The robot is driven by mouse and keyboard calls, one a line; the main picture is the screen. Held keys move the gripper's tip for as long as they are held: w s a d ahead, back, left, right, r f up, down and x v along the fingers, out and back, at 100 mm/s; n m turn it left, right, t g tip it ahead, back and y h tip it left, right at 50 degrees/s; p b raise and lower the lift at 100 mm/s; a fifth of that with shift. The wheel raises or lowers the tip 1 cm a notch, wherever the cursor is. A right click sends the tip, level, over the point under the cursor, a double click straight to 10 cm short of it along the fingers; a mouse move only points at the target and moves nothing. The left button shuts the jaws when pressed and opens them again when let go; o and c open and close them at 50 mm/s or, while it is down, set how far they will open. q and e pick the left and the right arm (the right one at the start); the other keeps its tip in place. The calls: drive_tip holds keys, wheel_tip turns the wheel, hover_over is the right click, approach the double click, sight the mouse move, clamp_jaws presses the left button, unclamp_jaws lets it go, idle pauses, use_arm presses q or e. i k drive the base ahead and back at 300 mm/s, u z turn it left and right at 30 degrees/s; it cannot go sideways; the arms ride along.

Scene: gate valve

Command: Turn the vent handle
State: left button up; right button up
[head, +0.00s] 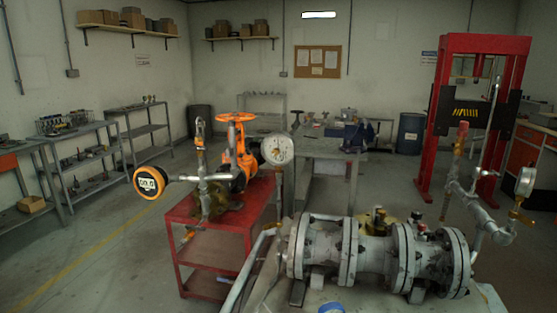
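A grey flanged gate valve body (375,252) lies across the bench at the lower right. Small brass and red-capped fittings (379,218) stand on its top. A grey pipe assembly (470,195) rises at its right end, with an upright rust-red handle (463,132) at the top and a brass fitting (517,214) below a gauge (525,181). I cannot tell for sure which of these parts is the vent handle. Neither of my grippers shows in the head view.
A red cart (222,225) at centre left carries an orange valve with a handwheel (235,117), a round dial gauge (278,149) and an orange-rimmed digital gauge (149,182). A red press frame (440,110) stands behind at the right.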

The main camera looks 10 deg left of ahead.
sight(492, 173)
drive_tip(key=k, duration=0.5)
drive_tip(key=z, duration=2.15)
drive_tip(key=i, duration=5.6)
drive_tip(key=u, duration=4.55)
